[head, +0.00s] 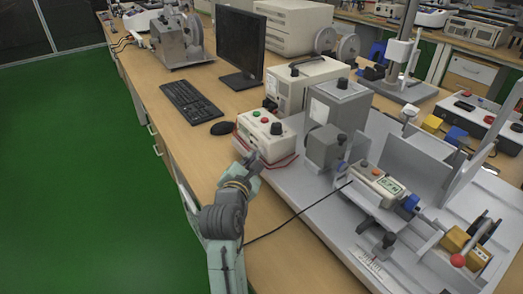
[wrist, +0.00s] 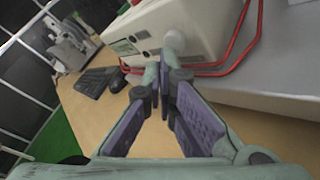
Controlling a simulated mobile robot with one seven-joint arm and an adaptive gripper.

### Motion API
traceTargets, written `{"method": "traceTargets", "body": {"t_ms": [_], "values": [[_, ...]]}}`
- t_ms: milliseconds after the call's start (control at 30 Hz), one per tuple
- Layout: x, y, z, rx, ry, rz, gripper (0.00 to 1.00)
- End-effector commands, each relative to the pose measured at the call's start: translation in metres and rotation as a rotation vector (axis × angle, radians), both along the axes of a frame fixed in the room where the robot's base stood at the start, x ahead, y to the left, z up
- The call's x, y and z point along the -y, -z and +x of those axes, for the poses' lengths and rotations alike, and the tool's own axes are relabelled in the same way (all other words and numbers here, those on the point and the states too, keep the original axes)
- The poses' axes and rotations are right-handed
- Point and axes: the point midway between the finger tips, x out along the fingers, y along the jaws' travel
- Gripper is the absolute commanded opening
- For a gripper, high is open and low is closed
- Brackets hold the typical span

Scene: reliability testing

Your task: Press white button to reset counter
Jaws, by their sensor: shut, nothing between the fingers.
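My gripper (head: 250,160) is shut and empty, close to the front of a cream control box (head: 262,133). In the wrist view its fingertips (wrist: 163,75) meet just below and in front of the same box (wrist: 205,25). A pale round button or knob (wrist: 174,41) sticks out of the box's face, just above the fingertips. I cannot tell whether the fingers touch it. The box top carries a red button, a green button and a black knob (head: 276,128). A small device with a green display (head: 390,185), possibly the counter, stands on the rig to the right.
A red cable (wrist: 235,50) loops around the box. A keyboard (head: 188,103), mouse (head: 221,128) and monitor (head: 240,47) stand behind. A grey test rig (head: 325,147) fills the right side. The wooden desk (head: 165,85) is bare near its left edge.

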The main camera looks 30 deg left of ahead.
Motion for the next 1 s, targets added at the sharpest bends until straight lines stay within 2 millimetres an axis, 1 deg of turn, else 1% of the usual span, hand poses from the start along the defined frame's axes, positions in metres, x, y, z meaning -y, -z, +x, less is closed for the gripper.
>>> {"method": "traceTargets", "body": {"t_ms": [1000], "values": [[0.0044, -0.0001, 0.0072, 0.0, 0.001, 0.0, 0.0]]}}
